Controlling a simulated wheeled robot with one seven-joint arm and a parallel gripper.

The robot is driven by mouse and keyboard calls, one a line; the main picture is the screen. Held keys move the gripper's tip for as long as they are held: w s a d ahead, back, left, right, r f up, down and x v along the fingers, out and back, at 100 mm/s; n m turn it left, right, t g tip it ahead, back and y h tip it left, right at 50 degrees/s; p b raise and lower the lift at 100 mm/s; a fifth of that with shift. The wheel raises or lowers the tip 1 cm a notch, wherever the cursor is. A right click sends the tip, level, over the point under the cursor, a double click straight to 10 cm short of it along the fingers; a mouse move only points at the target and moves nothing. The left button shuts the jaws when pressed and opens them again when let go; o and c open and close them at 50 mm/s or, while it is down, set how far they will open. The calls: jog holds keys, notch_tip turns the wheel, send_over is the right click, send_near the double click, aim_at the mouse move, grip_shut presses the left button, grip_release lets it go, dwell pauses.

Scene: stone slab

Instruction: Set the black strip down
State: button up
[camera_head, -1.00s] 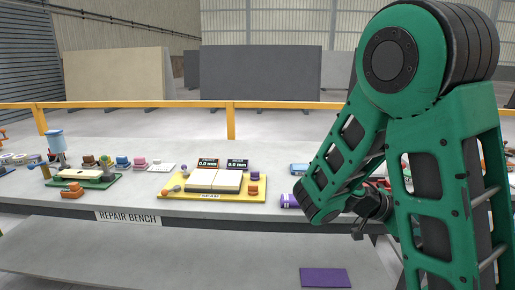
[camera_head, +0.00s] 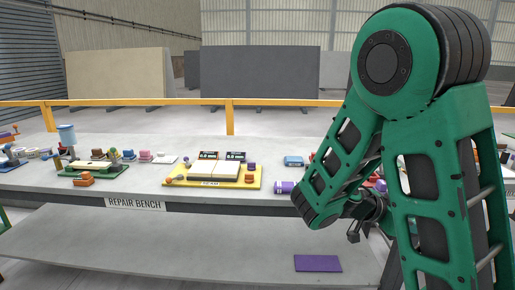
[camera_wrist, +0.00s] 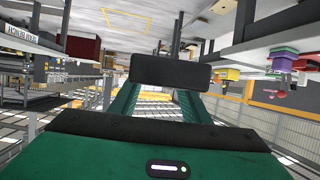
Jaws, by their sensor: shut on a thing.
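The black strip (camera_wrist: 170,70) shows in the wrist view as a dark, rounded bar across the ends of the two green fingers. My gripper (camera_wrist: 160,93) is shut on it. In the head view my gripper (camera_head: 356,230) hangs low in front of the bench's front edge, right of the yellow seam board. It is small and dark there, and I cannot make out the strip. The wrist view is steeply tilted, with bench edges on both sides and floor beyond the strip; I see no surface touching the strip.
The repair bench (camera_head: 230,200) carries a yellow seam board (camera_head: 252,182), a green board (camera_head: 92,177), a blue block (camera_head: 293,161) and a purple item (camera_head: 284,187). A purple mat (camera_head: 318,263) lies on the lower shelf (camera_head: 200,240). Bare bench top lies between the boards.

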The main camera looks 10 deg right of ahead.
jog(key=w+a+f+n+t+y, duration=0.4)
jog(key=w+a+n+t, duration=0.3)
jog(key=w+a, duration=0.3)
jog(key=w+a+f+n+t+y, duration=0.4)
jog(key=w+a+n+t, duration=0.3)
jog(key=w+a, duration=0.4)
jog(key=w+n+y, duration=0.1)
jog(key=w, duration=0.2)
jog(key=shift+w, duration=0.4)
